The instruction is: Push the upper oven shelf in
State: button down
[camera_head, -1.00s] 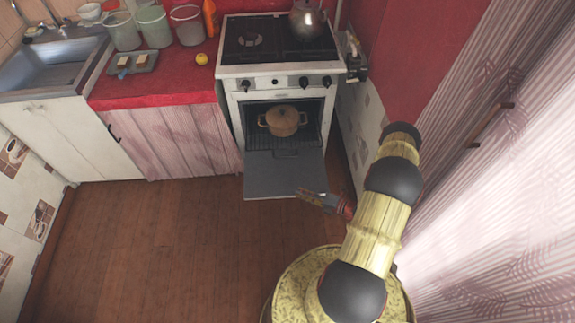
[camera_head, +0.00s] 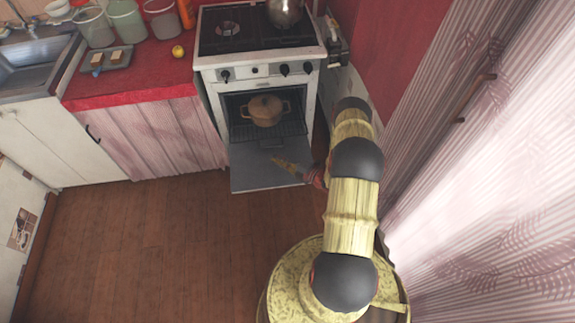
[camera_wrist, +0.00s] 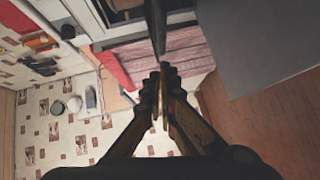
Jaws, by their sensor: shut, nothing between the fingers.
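The white oven (camera_head: 211,100) stands against the back wall with its door (camera_head: 262,178) folded down flat toward me. Inside, a wire shelf (camera_head: 243,133) carries a tan lidded pot (camera_head: 265,109). The shelf reaches the front of the oven opening; I cannot tell exactly how far it sticks out. My gripper (camera_head: 277,162) is shut and empty, above the lowered door, in front of and below the shelf, apart from the pot. In the wrist view my gripper (camera_wrist: 162,70) shows its fingers together, and a grey panel, seemingly the door (camera_wrist: 265,50), fills the upper right.
A kettle (camera_head: 286,12) stands on the stove top. The red counter (camera_head: 150,75) to the left holds buckets, a tray (camera_head: 106,62) and a yellow fruit (camera_head: 178,51). A curtain (camera_head: 480,200) lies close to the right. The wooden floor (camera_head: 150,240) is clear.

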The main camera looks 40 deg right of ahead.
jog(key=shift+w+d+f+b, duration=0.15)
jog(key=shift+w+d+b, duration=0.15)
jog(key=shift+w, duration=0.35)
jog(key=shift+w+d+f+b, duration=0.2)
jog(key=shift+w+d+b, duration=0.1)
jog(key=shift+w, duration=0.4)
jog(key=shift+w+d+f+b, duration=0.2)
jog(key=shift+w+d, duration=0.1)
jog(key=shift+w, duration=0.35)
jog(key=shift+r, duration=0.1)
